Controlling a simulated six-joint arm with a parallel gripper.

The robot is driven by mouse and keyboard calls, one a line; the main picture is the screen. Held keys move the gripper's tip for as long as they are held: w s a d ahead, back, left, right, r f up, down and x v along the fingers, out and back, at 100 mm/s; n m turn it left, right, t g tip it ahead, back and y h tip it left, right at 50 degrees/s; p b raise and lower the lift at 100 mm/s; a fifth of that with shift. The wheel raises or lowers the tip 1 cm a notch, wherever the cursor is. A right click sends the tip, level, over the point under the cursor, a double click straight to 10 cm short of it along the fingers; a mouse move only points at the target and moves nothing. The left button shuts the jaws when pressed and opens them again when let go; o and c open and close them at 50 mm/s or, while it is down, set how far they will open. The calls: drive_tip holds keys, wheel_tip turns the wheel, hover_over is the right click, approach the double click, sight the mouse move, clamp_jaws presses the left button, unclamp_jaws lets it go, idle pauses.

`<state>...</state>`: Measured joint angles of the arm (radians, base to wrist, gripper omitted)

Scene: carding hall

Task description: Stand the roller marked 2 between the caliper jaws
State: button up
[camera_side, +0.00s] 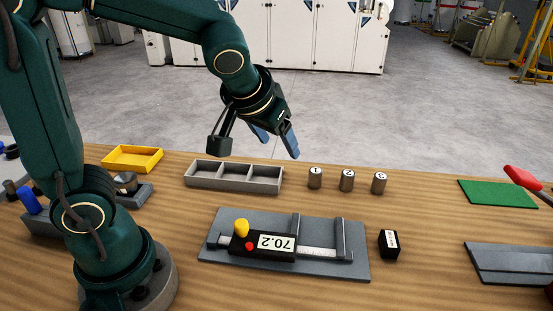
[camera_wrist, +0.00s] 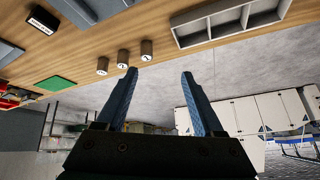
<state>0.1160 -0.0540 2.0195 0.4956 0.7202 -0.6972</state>
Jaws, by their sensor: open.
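The roller marked 2 (camera_side: 347,181) is the middle one, between the roller marked 1 (camera_side: 315,179) and a third roller (camera_side: 379,184) whose mark is hard to read. The middle roller also shows in the wrist view (camera_wrist: 123,59). The caliper (camera_side: 262,245) lies on a grey plate with its two jaws (camera_side: 341,240) standing apart and nothing between them. Its display reads 70.2. My gripper (camera_side: 281,149) is open and empty, above and behind the bench's back edge, left of the rollers; its fingers show in the wrist view (camera_wrist: 160,73).
A grey three-compartment tray (camera_side: 190,184) stands empty left of the rollers. A small black labelled block (camera_side: 389,243) is right of the caliper plate (camera_side: 212,250). A yellow tray (camera_side: 132,158) is at left, a green mat (camera_side: 497,192) at right. Bench between rollers and mat is clear.

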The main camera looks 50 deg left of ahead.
drive_tip(key=s+d+m+h, duration=0.2)
drive_tip(key=s+d+m, duration=0.1)
drive_tip(key=s, duration=1)
drive_tip(key=shift+d+h, duration=0.25)
drive_tip(key=shift+h, duration=0.15)
drive_tip(key=shift+o, duration=0.5)
drive_tip(key=shift+s+d, duration=0.2)
drive_tip(key=shift+s, duration=0.15)
